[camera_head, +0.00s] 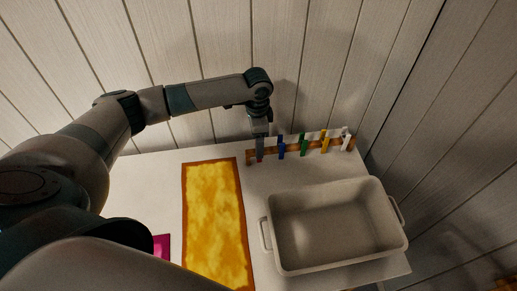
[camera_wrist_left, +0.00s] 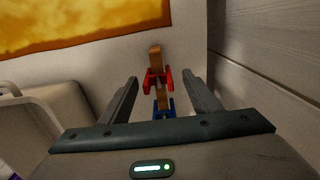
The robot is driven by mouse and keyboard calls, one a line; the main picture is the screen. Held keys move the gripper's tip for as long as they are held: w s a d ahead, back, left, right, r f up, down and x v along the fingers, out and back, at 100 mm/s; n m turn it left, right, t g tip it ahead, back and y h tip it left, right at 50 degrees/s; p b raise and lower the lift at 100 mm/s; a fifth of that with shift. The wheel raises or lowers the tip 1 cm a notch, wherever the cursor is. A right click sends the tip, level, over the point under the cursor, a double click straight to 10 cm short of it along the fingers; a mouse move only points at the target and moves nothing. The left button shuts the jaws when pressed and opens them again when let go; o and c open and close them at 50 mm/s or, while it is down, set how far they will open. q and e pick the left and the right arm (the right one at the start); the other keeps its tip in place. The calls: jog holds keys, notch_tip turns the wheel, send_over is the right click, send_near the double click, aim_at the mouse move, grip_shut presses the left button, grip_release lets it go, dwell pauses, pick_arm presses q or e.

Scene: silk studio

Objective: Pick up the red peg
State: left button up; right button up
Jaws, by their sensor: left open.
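The red peg (camera_wrist_left: 158,78) sits on the wooden rail (camera_wrist_left: 155,53) near its end, between and beyond the fingertips in the left wrist view. In the head view only a bit of red shows below my left gripper (camera_head: 260,150), which hangs over the left end of the rail (camera_head: 292,150). My left gripper (camera_wrist_left: 160,88) is open in the wrist view, one finger on each side of the rail line. I cannot tell whether the fingers touch the peg. My right gripper is not in view.
A blue peg (camera_head: 281,147), green peg (camera_head: 303,144), yellow peg (camera_head: 325,141) and white peg (camera_head: 346,139) stand along the rail. A grey bin (camera_head: 283,263) stands in front. The wall is close behind.

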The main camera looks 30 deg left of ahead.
pick_arm(q)
jog(key=f, duration=0.1)
jog(key=f+p, duration=0.1)
jog(key=f, duration=0.1)
jog(key=shift+s+d+p, duration=0.1)
jog(key=shift+d+p, duration=0.1)
jog(key=shift+p, duration=0.1)
jog(key=shift+f, duration=0.75)
jog(key=shift+c, duration=0.6)
jog(key=c, duration=1)
